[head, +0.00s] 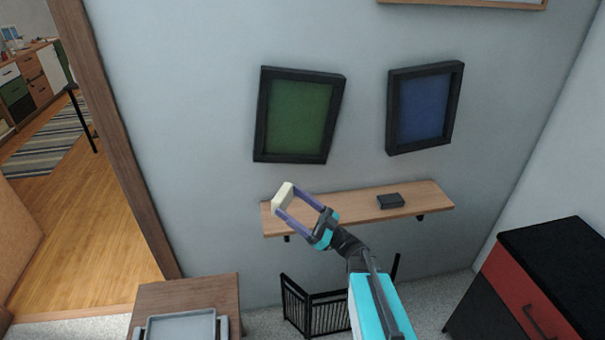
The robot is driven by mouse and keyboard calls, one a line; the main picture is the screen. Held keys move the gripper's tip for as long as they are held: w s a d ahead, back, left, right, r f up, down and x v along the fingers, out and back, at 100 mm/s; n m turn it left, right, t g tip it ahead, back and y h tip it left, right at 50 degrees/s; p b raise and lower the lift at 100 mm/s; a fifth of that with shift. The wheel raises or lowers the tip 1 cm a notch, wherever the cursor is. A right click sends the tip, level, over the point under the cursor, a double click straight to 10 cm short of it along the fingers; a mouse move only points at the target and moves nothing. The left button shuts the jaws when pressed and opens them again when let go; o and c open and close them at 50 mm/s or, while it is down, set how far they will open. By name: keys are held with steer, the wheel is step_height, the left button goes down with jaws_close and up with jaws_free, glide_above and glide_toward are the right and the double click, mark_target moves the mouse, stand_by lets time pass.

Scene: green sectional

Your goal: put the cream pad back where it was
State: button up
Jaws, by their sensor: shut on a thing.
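The cream pad (283,197) is a small pale block held between the tips of my gripper (285,201). My gripper's purple fingers are shut on it. In the head view the pad overlaps the left end of a wooden wall shelf (345,208). I cannot tell how far the pad is from the shelf or the wall. A small dark block (390,201) lies on the right part of the shelf. The shelf's surface between the gripper and the dark block looks bare.
A green picture (298,115) and a blue picture (424,107) in black frames hang above the shelf. A black rack (316,306) stands below. A wooden table (186,292) with a grey tray (181,328) is lower left. A black and red cabinet (545,275) is at right.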

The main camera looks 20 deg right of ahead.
steer(key=shift+d+f+b, duration=0.15)
steer(key=shift+f+b, duration=0.7)
steer(key=shift+f, duration=0.2)
steer(key=shift+d+f+b, duration=0.15)
steer(key=shift+f+b, duration=0.65)
steer(key=shift+f, duration=0.2)
steer(key=shift+a, duration=0.1)
